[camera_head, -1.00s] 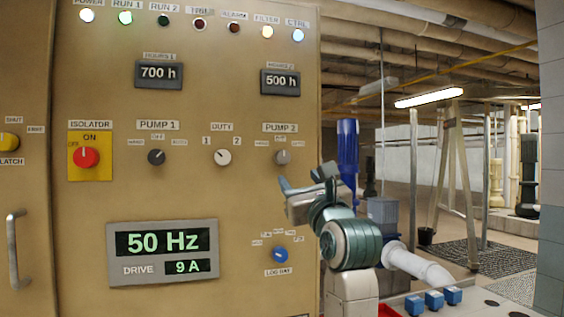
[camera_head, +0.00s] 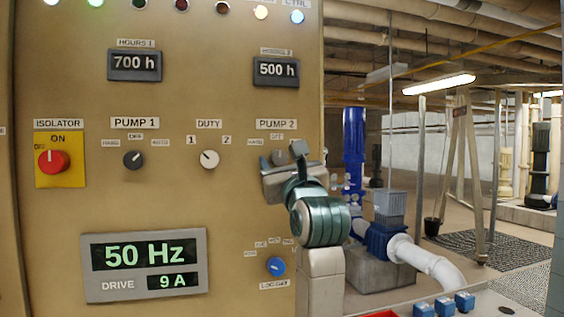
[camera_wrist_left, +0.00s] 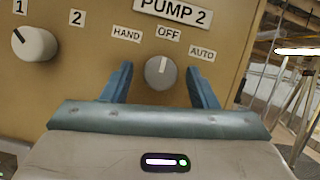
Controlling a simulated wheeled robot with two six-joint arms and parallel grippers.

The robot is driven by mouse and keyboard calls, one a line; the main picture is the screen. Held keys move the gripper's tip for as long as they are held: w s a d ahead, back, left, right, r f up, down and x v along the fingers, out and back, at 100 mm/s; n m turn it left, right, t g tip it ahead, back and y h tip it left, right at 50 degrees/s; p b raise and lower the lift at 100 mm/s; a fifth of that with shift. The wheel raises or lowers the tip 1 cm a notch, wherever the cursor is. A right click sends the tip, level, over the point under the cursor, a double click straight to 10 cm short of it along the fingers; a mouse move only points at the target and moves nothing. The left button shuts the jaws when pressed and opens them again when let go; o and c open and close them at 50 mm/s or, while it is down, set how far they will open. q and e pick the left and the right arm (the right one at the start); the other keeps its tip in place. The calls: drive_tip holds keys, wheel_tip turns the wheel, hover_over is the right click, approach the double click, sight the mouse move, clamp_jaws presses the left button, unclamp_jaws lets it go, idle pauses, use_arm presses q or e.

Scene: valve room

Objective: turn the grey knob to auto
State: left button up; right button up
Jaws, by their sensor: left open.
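The grey knob (camera_wrist_left: 160,72) sits under the PUMP 2 label, with HAND, OFF and AUTO marked around it. Its pale pointer line points up at OFF in the left wrist view. The AUTO label (camera_wrist_left: 202,54) is to its upper right. My left gripper (camera_wrist_left: 160,86) is open, with one blue finger on each side of the knob and a gap on both sides. In the head view my left gripper (camera_head: 284,157) is in front of the panel at the PUMP 2 knob and partly hides it. My right gripper is not in view.
The panel also carries a white DUTY knob (camera_head: 209,158), a black PUMP 1 knob (camera_head: 133,159), a red isolator (camera_head: 53,161) and a blue knob (camera_head: 275,266) below my gripper. A drive display (camera_head: 145,265) is at lower left. Blue pump equipment (camera_head: 385,238) stands to the right.

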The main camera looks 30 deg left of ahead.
use_arm(q)
drive_tip(key=c, duration=1)
drive_tip(key=m+p, duration=0.1)
drive_tip(key=m+t+h, duration=0.1)
drive_tip(key=m+p, duration=0.1)
drive_tip(key=m, duration=0.1)
drive_tip(key=shift+s+r+t+p, duration=0.1)
drive_tip(key=shift+r+t+p, duration=0.15)
drive_tip(key=shift+t+p, duration=0.15)
drive_tip(key=m+h+p, duration=0.1)
drive_tip(key=m, duration=0.1)
drive_tip(key=m+t+h+p, duration=0.1)
drive_tip(key=m+p, duration=0.1)
drive_tip(key=m, duration=0.1)
drive_tip(key=shift+a, duration=0.15)
drive_tip(key=shift+s+f+m+t+h+p, duration=0.15)
drive_tip(key=shift+m+t+h+p, duration=0.35)
drive_tip(key=shift+m+h+p, duration=1.05)
drive_tip(key=shift+m+y, duration=0.35)
drive_tip(key=shift+m, duration=0.1)
drive_tip(key=o, duration=1)
